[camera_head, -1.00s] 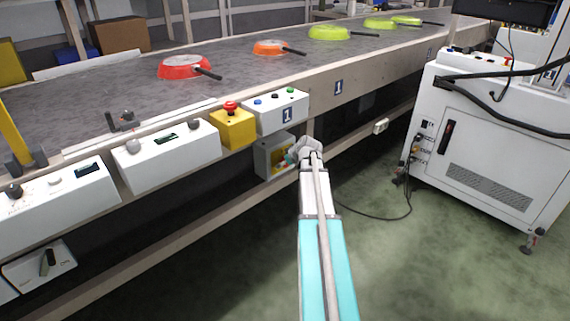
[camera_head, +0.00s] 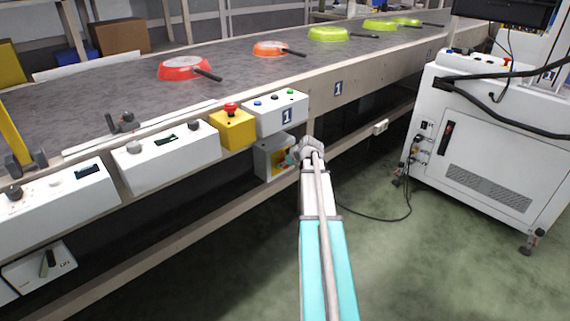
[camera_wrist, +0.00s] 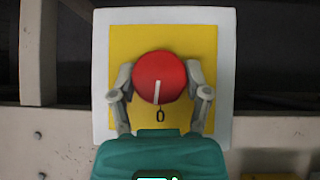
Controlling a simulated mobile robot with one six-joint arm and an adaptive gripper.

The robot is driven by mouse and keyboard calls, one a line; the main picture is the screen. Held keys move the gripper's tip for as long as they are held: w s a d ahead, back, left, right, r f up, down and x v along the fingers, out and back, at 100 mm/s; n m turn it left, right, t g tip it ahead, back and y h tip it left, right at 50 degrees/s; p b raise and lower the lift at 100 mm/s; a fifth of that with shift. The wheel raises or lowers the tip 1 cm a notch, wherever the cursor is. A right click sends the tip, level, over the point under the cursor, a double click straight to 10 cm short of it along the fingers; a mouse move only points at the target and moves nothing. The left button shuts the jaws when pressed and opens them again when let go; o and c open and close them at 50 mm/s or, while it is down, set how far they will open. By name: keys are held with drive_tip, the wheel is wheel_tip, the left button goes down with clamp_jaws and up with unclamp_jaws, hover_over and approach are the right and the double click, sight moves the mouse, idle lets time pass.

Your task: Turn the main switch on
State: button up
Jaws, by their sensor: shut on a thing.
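The main switch is a round red knob (camera_wrist: 160,78) on a yellow plate (camera_wrist: 205,40) with a pale grey border, seen in the wrist view. A white line on the knob runs close to upright, and its lower end points near a "0" mark. My gripper (camera_wrist: 160,88) has one finger on each side of the knob and is shut on it. In the head view the grey switch box (camera_head: 262,160) hangs under the conveyor edge, to the left of my gripper (camera_head: 292,160). The arm's end hides part of the box, and the knob is hard to make out there.
Above the box are a yellow box with a red emergency button (camera_head: 231,108) and a white button box (camera_head: 262,120). The conveyor (camera_head: 120,85) carries several pans. A white machine cabinet (camera_head: 490,140) stands at the right, with open floor (camera_head: 420,270) before it.

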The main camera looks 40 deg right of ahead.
drive_tip(key=m+y, duration=0.1)
drive_tip(key=y, duration=0.2)
drive_tip(key=shift+w+d+f+m+b, duration=0.1)
drive_tip(key=shift+d+f+m+b, duration=0.05)
drive_tip(key=shift+m+b, duration=0.25)
drive_tip(key=m+y+b, duration=0.1)
drive_tip(key=y+b, duration=0.1)
drive_tip(key=y, duration=0.1)
drive_tip(key=shift+f+m+y+b, duration=0.15)
drive_tip(key=shift+m+y+b, duration=0.2)
drive_tip(key=shift+m+y, duration=0.05)
drive_tip(key=m+y+b, duration=0.2)
drive_tip(key=y+b, duration=0.1)
drive_tip(key=b, duration=0.1)
drive_tip(key=shift+f+t, duration=0.1)
drive_tip(key=shift+t, duration=0.3)
drive_tip(key=shift+m+t+y+b, duration=0.3)
drive_tip(key=shift+m+y+b, duration=0.45)
drive_tip(key=shift+b, duration=0.25)
drive_tip(key=shift+r+y+b, duration=0.25)
drive_tip(key=shift+y+b, duration=0.1)
drive_tip(key=shift+b, duration=0.05)
drive_tip(key=shift+m, duration=0.25)
drive_tip(key=o, duration=1.1)
drive_tip(key=shift+o, duration=0.2)
